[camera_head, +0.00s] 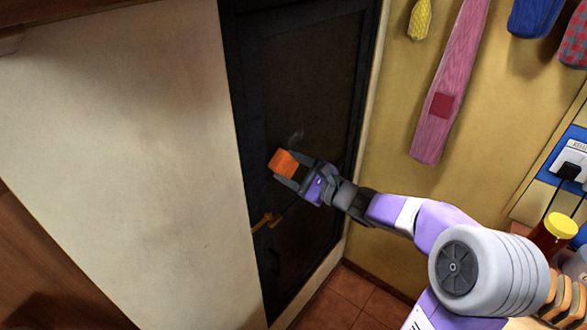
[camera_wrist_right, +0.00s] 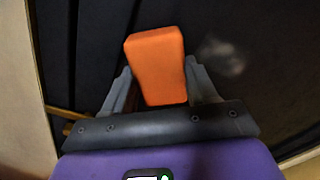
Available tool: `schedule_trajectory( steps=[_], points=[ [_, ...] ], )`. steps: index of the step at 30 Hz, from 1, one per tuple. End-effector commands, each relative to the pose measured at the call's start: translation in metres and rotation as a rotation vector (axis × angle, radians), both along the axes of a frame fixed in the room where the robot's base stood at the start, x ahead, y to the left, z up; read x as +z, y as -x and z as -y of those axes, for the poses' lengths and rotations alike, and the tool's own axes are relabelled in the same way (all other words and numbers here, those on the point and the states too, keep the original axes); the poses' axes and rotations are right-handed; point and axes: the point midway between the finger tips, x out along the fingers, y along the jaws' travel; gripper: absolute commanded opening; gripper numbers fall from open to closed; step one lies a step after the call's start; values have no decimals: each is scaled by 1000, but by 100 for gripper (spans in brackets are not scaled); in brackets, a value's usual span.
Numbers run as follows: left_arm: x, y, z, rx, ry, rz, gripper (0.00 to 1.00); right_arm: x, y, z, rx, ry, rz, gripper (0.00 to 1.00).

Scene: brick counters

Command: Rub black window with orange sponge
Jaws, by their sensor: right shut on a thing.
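The black window (camera_head: 312,80) is a tall dark panel in a dark frame, in the middle of the head view. A faint whitish smudge (camera_head: 296,137) shows on its pane, and it also shows in the right wrist view (camera_wrist_right: 222,55), to the right of the sponge. My right gripper (camera_head: 288,172) is shut on the orange sponge (camera_head: 283,162), which sticks out past the fingertips in the right wrist view (camera_wrist_right: 156,62). The sponge is in front of the window's left part, just below and left of the smudge. I cannot tell whether it touches the window. My left gripper is not in view.
A brass-coloured handle (camera_head: 266,221) sticks out at the window's lower left, below the gripper. A pale wall (camera_head: 120,130) stands to the left. A yellow-lidded jar (camera_head: 556,234) stands at the right edge.

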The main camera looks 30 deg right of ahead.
Motion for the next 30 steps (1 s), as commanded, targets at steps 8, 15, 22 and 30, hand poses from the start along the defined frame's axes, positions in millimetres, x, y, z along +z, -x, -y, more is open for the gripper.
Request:
schedule_trajectory(
  steps=[8,15,22,30],
  points=[
    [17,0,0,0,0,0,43,25,-2,-1,0,2,2,29],
    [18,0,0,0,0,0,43,26,-6,7,-2,0,2,29],
    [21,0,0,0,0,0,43,26,-13,26,-3,2,2,29],
    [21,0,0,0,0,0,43,26,-16,36,-2,0,1,29]
  ],
)
